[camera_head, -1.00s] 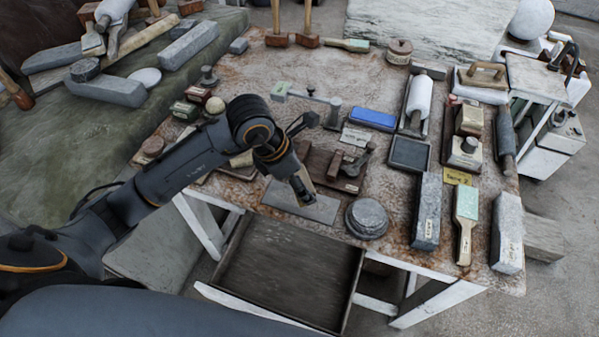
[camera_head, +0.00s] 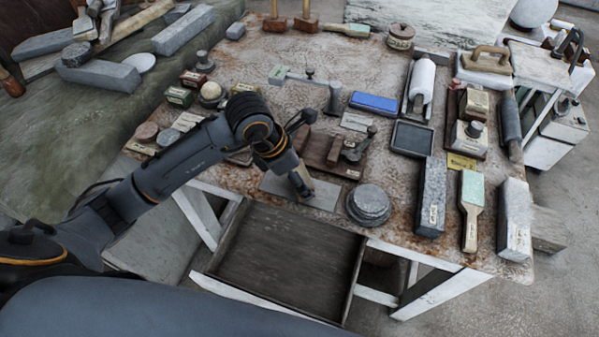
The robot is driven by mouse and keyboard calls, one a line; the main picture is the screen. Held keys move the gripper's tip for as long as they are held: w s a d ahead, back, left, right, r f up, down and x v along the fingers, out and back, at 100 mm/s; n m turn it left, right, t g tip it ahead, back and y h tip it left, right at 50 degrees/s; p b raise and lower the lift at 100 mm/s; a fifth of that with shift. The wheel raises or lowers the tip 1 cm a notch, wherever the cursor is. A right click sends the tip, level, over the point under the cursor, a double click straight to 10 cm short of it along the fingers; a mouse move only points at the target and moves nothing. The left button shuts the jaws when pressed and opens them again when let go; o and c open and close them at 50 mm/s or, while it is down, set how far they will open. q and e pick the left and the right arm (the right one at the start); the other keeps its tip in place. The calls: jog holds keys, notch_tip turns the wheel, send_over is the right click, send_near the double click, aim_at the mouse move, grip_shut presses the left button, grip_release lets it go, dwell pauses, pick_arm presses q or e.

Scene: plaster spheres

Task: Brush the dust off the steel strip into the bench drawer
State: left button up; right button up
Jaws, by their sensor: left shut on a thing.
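The steel strip (camera_head: 325,197) is a flat grey plate lying along the front edge of the bench, above the drawer. My left gripper (camera_head: 297,177) reaches in from the left and is over the strip. It is shut on a slim, tan-sided thing, seemingly the brush (camera_head: 301,186), whose lower end is at the strip; whether it touches cannot be told. The gripper hides part of the strip. No dust can be made out on it. The bench drawer (camera_head: 285,262) is pulled out below the strip and looks empty. My right gripper is out of view.
A round grey stone disc (camera_head: 368,205) stands just right of the strip. A wooden block holder (camera_head: 325,158) lies behind it. A metal-arm stand (camera_head: 333,97) rises behind the gripper.

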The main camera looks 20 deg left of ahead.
pick_arm(q)
jog(key=shift+f+b, duration=0.25)
jog(key=shift+b, duration=0.05)
jog(key=shift+s+d+r, duration=0.1)
jog(key=shift+s+d, duration=0.25)
jog(key=shift+s, duration=0.05)
jog(key=shift+s+d, duration=0.35)
jog(key=shift+s, duration=0.1)
jog(key=shift+a, duration=0.1)
jog(key=shift+w+a+b, duration=0.5)
jog(key=shift+w+a, duration=0.15)
jog(key=shift+w, duration=0.25)
jog(key=shift+w+a+b, duration=0.5)
jog(key=shift+w+a, duration=0.1)
jog(key=shift+w, duration=0.25)
jog(key=shift+s+d, duration=0.65)
jog(key=shift+s, duration=0.25)
jog(key=shift+s+d, duration=0.65)
jog(key=shift+s, duration=0.25)
jog(key=shift+w+a+b, duration=0.45)
jog(key=shift+w+a, duration=0.25)
jog(key=shift+w, duration=0.2)
jog(key=shift+w+a+b, duration=0.45)
jog(key=shift+w+a, duration=0.2)
jog(key=shift+w, duration=0.25)
